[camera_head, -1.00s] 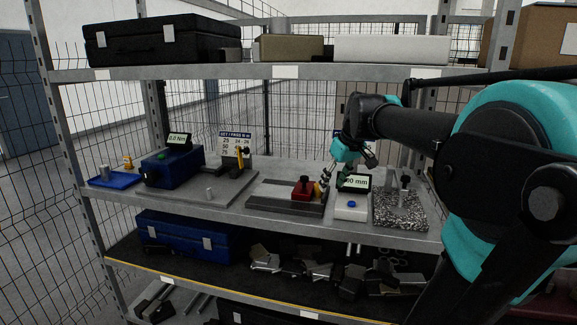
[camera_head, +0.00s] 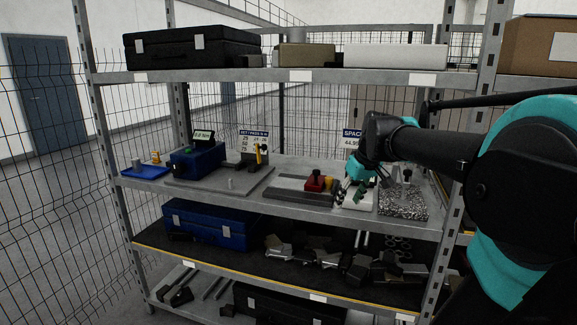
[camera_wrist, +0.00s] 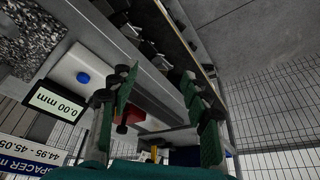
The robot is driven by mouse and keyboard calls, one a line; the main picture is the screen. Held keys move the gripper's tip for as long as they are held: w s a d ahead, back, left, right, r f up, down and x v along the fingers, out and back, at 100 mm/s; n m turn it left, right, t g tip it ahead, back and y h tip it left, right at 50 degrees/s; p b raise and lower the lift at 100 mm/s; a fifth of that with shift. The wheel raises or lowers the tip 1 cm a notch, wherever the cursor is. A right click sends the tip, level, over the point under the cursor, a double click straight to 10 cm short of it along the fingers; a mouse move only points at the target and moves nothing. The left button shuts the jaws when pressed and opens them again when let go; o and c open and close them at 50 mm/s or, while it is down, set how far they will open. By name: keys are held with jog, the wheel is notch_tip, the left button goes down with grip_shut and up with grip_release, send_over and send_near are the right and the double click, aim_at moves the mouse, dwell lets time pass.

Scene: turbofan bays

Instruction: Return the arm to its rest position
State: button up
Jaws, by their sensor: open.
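My teal and black arm (camera_head: 520,185) reaches in from the right in the head view. My gripper (camera_head: 350,193) points down in front of the white measuring unit (camera_head: 357,200) on the middle shelf and hides part of it. Its fingers are apart and nothing shows between them. In the wrist view my gripper (camera_wrist: 158,88) has its two green-padded fingers spread. The measuring unit shows there too (camera_wrist: 85,60), with a blue button and a display (camera_wrist: 55,101) reading 0.00 mm.
The shelf also holds a grey textured block (camera_head: 404,201), a red block (camera_head: 318,182), a blue device (camera_head: 197,161) and a blue tray (camera_head: 145,171). A black case (camera_head: 190,48) is on the top shelf. Wire fencing (camera_head: 110,130) stands left. Loose metal parts lie below.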

jog(key=s+f+m+h, duration=0.1)
jog(key=s+f+m, duration=0.1)
jog(key=s+f, duration=0.6)
jog(key=s+d+f+m, duration=0.1)
jog(key=s+f+m, duration=0.1)
jog(key=s+f, duration=0.7)
notch_tip(320, 180, down, 7)
jog(key=shift+s+f+m+h, duration=0.1)
jog(key=shift+s+m+h, duration=0.1)
jog(key=shift+m+h, duration=0.2)
